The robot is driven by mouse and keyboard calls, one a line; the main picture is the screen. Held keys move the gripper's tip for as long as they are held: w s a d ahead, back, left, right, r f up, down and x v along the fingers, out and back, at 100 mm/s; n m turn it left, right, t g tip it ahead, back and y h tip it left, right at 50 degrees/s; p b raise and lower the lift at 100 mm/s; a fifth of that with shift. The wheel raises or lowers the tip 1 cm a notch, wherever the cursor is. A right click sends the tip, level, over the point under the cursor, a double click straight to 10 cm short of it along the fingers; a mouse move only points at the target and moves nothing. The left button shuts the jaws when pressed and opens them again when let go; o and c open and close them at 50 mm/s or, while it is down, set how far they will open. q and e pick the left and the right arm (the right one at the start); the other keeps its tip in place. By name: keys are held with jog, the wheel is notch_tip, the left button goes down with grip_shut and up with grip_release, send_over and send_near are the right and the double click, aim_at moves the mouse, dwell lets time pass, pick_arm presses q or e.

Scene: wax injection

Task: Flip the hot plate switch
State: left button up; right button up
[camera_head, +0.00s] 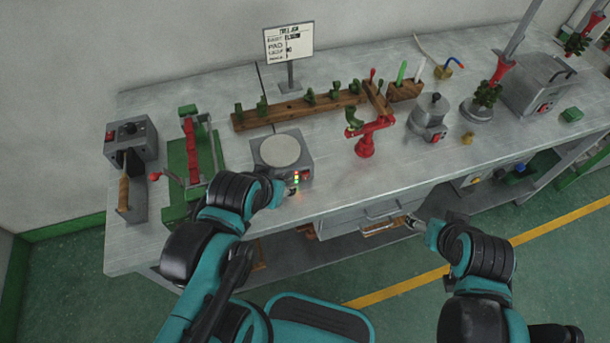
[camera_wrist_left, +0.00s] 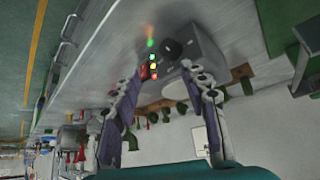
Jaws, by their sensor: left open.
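The hot plate (camera_head: 308,160) is a grey box with a round pale top, near the front edge of the bench. Its front carries small lit green and yellow-orange lights (camera_head: 296,181) and a small red switch (camera_head: 305,175). In the left wrist view the hot plate (camera_wrist_left: 205,55) lies just beyond the fingers, with a dark knob (camera_wrist_left: 171,48) and a red part (camera_wrist_left: 144,72) beside the lights. My left gripper (camera_wrist_left: 161,74) is open and empty, facing this front panel. My right gripper (camera_head: 408,221) hangs by the drawer handle; its fingers are too small to read.
A red-handled green press (camera_head: 187,160) stands left of the hot plate. Behind are a wooden rack (camera_head: 300,107) and a sign (camera_head: 289,42). A red clamp stand (camera_head: 366,145) and a metal pot (camera_head: 428,118) stand to the right. A drawer (camera_head: 345,222) is below.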

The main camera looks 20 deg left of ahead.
pick_arm(q)
jog(key=shift+c, duration=0.3)
grip_shut()
dwell(1.1)
